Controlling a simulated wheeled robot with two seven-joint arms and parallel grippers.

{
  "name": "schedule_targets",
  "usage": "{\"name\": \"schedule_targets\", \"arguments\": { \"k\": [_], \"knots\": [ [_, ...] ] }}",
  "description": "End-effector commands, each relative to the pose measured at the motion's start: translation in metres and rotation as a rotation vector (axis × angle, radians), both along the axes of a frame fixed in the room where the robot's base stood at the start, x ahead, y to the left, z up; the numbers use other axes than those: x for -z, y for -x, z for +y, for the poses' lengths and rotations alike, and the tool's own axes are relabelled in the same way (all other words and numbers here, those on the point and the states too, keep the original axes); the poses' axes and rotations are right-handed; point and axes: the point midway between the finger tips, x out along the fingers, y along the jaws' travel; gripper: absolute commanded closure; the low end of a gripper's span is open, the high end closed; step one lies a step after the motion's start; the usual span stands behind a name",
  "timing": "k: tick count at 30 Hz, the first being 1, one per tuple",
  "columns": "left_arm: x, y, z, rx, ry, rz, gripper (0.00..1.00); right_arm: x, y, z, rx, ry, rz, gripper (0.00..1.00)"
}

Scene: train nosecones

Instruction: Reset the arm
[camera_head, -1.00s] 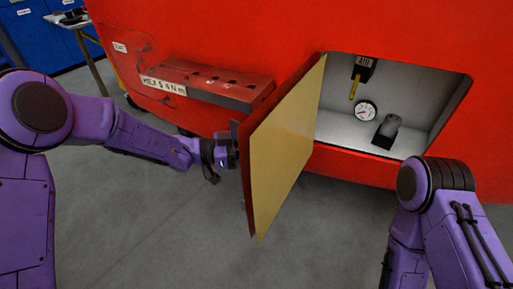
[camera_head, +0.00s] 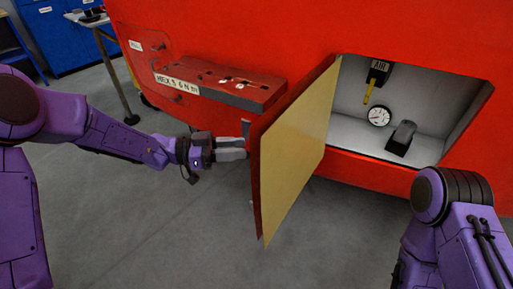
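My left arm comes in from the left, and its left gripper (camera_head: 234,149) points at the outer face of the open hatch door (camera_head: 296,146). Its two grey fingers lie close together just left of the door's edge. I cannot tell whether there is a gap between them. Nothing shows held in them. The door stands swung out from the red train body, its tan inner face towards me. My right arm (camera_head: 445,225) shows only in part at the lower right, and its gripper is out of view.
The open compartment holds a round gauge (camera_head: 379,116), a yellow-tipped part under an AIR label (camera_head: 376,79) and a dark lever block (camera_head: 402,138). A red ledge (camera_head: 222,82) with slots juts out above my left gripper. The grey floor below is clear.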

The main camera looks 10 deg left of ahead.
Motion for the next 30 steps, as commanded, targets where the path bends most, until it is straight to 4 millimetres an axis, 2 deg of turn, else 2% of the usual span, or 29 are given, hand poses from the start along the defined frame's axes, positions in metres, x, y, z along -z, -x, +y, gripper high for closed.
{"name": "schedule_targets", "arguments": {
  "k": [1, 5, 18, 21, 24, 26, 29, 30],
  "knots": [
    [-0.001, 0.001, 0.008, -0.002, 0.002, -0.001, 0.66, 0.001, 0.000, 0.000, 0.000, 0.000, 0.000, 0.57],
    [-0.001, 0.004, 0.018, 0.000, 0.001, 0.000, 0.66, 0.002, 0.000, 0.000, 0.000, 0.000, 0.000, 0.57],
    [0.000, 0.005, 0.018, 0.000, -0.003, -0.004, 0.66, 0.001, 0.000, 0.000, 0.000, 0.000, 0.000, 0.57],
    [-0.003, -0.007, 0.021, -0.072, 0.014, -0.012, 0.66, 0.002, 0.000, 0.000, 0.000, 0.000, 0.000, 0.57],
    [-0.003, -0.028, 0.030, -0.272, 0.090, 0.039, 0.66, 0.001, 0.000, 0.000, 0.000, 0.000, 0.000, 0.57],
    [0.011, -0.038, 0.038, -0.432, 0.131, 0.117, 0.66, -0.001, 0.000, 0.000, 0.000, 0.000, 0.000, 0.57],
    [0.062, -0.039, 0.060, -0.716, 0.150, 0.310, 0.66, -0.006, 0.000, 0.000, 0.000, 0.000, 0.000, 0.57],
    [0.089, -0.032, 0.070, -0.830, 0.137, 0.398, 0.66, -0.008, 0.000, 0.000, 0.000, 0.000, 0.000, 0.57]
  ]
}}
